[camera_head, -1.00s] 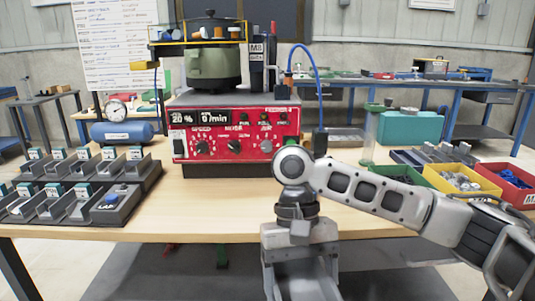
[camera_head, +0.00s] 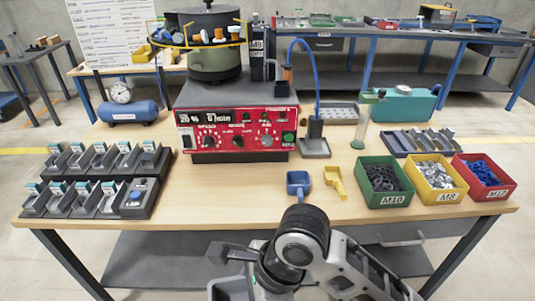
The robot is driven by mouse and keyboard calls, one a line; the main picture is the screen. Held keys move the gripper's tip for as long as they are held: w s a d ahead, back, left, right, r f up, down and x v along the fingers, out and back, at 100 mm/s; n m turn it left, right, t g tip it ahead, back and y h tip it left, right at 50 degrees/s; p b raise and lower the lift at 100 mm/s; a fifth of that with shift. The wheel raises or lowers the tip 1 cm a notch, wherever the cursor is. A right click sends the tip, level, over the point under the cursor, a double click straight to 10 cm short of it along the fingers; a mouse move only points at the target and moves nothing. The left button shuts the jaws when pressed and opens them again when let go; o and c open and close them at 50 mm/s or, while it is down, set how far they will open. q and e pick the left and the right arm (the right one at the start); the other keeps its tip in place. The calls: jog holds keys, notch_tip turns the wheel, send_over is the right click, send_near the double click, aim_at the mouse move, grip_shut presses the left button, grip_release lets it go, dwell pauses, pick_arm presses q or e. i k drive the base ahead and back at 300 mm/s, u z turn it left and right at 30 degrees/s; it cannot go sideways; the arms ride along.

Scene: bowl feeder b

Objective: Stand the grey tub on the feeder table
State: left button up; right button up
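The feeder table (camera_head: 240,200) has a light wooden top and carries the red feeder unit (camera_head: 240,130) with its dark green bowl (camera_head: 214,62). I cannot make out the grey tub for certain. My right arm comes in from the lower right, its wrist in front of the table's front edge. A light grey edge (camera_head: 222,289) shows left of the wrist at the bottom of the picture; I cannot tell whether it is the tub or part of my gripper. My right gripper's fingertips are hidden or cut off. My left gripper is out of view.
Dark part holders (camera_head: 95,180) fill the table's left side. Green (camera_head: 384,182), yellow (camera_head: 433,180) and red (camera_head: 486,178) bins stand at the right. A blue scoop (camera_head: 298,184) and a yellow scoop (camera_head: 335,181) lie centre-front. The front left-centre wood is clear.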

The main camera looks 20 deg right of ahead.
aim_at(239, 193)
jog(key=i, duration=0.9)
